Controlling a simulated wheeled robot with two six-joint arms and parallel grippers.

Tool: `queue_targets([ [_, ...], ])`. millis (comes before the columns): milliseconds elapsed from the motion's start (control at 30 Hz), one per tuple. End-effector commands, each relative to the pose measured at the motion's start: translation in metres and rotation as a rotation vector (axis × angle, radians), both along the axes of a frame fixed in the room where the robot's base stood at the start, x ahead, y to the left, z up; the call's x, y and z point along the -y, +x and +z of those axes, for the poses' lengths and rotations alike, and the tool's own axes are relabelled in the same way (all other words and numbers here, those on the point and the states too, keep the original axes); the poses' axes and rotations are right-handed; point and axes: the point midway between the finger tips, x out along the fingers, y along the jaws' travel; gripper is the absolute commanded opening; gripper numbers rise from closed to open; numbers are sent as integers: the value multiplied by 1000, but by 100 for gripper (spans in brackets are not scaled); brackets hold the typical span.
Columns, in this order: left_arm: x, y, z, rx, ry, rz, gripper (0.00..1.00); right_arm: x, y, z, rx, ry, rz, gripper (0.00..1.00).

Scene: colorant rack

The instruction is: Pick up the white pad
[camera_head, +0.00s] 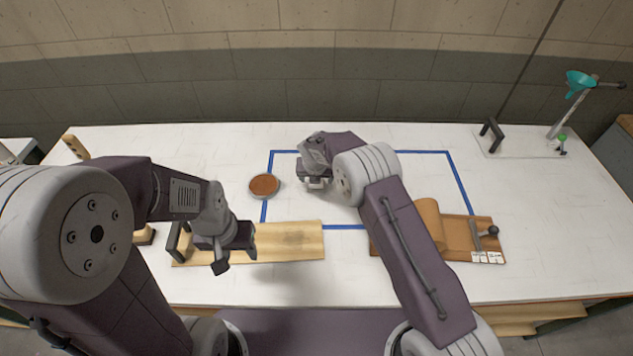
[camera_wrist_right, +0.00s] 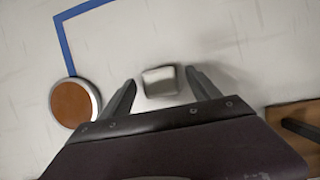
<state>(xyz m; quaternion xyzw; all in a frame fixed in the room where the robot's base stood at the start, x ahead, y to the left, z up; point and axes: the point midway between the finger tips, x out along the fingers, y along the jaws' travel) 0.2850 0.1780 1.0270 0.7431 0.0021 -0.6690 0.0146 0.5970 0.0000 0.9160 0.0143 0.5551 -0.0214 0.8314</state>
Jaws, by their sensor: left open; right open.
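The white pad (camera_wrist_right: 160,82) is a small pale block with rounded corners on the white table. In the right wrist view it lies between the two fingertips of my right gripper (camera_wrist_right: 160,88), with gaps on both sides. In the head view my right gripper (camera_head: 317,184) is over the blue outline's left part, and I cannot clearly make out the pad there. My right gripper is open and holds nothing. My left gripper (camera_head: 236,260) is open and empty, above the left end of a wooden board.
A round dish with a brown top (camera_head: 264,185) sits left of the right gripper. The wooden board (camera_head: 295,241) lies in front. A brown board with a roll (camera_head: 458,233) lies right. A stand with a teal funnel (camera_head: 579,82) is far right. The blue outline's right half is clear.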

Motion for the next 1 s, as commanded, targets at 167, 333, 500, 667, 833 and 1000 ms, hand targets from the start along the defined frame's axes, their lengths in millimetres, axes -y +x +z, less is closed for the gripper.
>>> queue_targets([
  [167, 0, 0, 1, 0, 0, 0, 49, 0, 4, -9, 1, 1, 0, 71],
  [333, 0, 0, 1, 0, 0, 0, 49, 0, 3, -9, 1, 1, -1, 60],
  [500, 0, 0, 1, 0, 0, 0, 49, 0, 3, -8, 0, 1, -1, 12],
  [667, 0, 0, 1, 0, 0, 0, 49, 0, 3, -8, 1, 1, -1, 5],
  [833, 0, 0, 0, 0, 0, 0, 49, 0, 4, -5, 1, 1, -1, 5],
  [1000, 0, 0, -5, 0, 0, 0, 49, 0, 4, 17, 5, 2, 0, 5],
])
